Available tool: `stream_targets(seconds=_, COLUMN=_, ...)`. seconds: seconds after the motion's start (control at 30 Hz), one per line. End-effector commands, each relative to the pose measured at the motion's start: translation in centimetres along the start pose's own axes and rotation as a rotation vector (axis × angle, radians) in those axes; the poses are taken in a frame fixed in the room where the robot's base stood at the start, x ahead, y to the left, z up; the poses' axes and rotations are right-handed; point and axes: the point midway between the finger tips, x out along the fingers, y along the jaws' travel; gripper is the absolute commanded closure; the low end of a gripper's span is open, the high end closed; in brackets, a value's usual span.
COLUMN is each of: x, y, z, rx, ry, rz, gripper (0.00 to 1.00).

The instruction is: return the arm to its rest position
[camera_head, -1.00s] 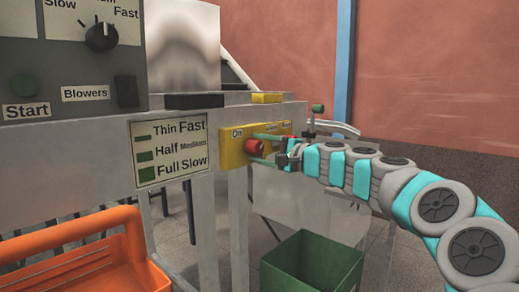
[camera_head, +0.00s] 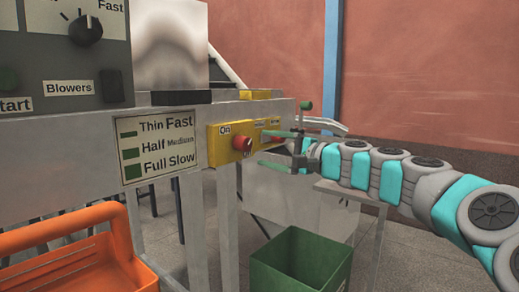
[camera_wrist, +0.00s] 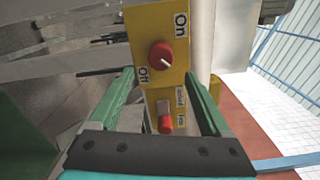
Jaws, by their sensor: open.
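My gripper (camera_head: 268,148) is open, its two green fingers pointing left toward the yellow switch box (camera_head: 216,155) on the machine frame. The red knob (camera_head: 242,143) on the box lies just beyond the fingertips, and nothing shows between the fingers as held. In the wrist view, the yellow box (camera_wrist: 151,82) spans the gap between the open fingers. The round red knob (camera_wrist: 160,55) sits between the On and Off labels. A second red switch (camera_wrist: 165,122) is nearer my gripper's palm. My arm (camera_head: 400,180) stretches in from the right edge.
An orange bin (camera_head: 95,262) stands at the lower left and a green bin (camera_head: 300,262) below my arm. The grey control panel (camera_head: 60,60) is at the upper left. A blue post (camera_head: 332,60) and red wall (camera_head: 430,80) stand behind. Space above my arm looks clear.

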Motion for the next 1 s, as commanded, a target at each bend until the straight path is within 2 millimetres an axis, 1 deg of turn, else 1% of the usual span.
stream_targets(seconds=0.1, x=-0.4, y=0.0, z=0.0, rx=0.000, ry=0.001, rz=0.000, gripper=0.19)
stream_targets(seconds=0.33, x=-0.4, y=0.0, z=0.0, rx=-0.001, ry=0.000, rz=0.001, gripper=0.19)
stream_targets(seconds=0.4, x=-0.4, y=0.1, z=0.3, rx=-0.007, ry=-0.004, rz=0.006, gripper=0.19)
stream_targets(seconds=0.47, x=-0.4, y=0.5, z=1.2, rx=-0.026, ry=-0.016, rz=0.025, gripper=0.19)
stream_targets(seconds=0.57, x=-0.5, y=2.2, z=4.4, rx=-0.099, ry=-0.063, rz=0.096, gripper=0.19)
stream_targets(seconds=0.6, x=-0.8, y=3.5, z=6.3, rx=-0.140, ry=-0.092, rz=0.141, gripper=0.19)
stream_targets(seconds=0.67, x=-1.4, y=5.8, z=9.2, rx=-0.215, ry=-0.134, rz=0.222, gripper=0.19)
stream_targets(seconds=0.7, x=-2.1, y=7.8, z=11.1, rx=-0.267, ry=-0.164, rz=0.287, gripper=0.19)
stream_targets(seconds=0.77, x=-3.5, y=10.9, z=13.6, rx=-0.342, ry=-0.208, rz=0.384, gripper=0.19)
stream_targets(seconds=0.8, x=-4.5, y=13.2, z=15.0, rx=-0.389, ry=-0.235, rz=0.453, gripper=0.19)
stream_targets(seconds=0.87, x=-6.4, y=16.6, z=16.4, rx=-0.452, ry=-0.267, rz=0.557, gripper=0.19)
stream_targets(seconds=0.9, x=-7.9, y=18.8, z=17.4, rx=-0.490, ry=-0.292, rz=0.628, gripper=0.19)
stream_targets(seconds=0.97, x=-10.4, y=22.1, z=18.2, rx=-0.539, ry=-0.319, rz=0.732, gripper=0.19)
stream_targets(seconds=1.0, x=-12.2, y=24.2, z=18.6, rx=-0.566, ry=-0.336, rz=0.804, gripper=0.19)
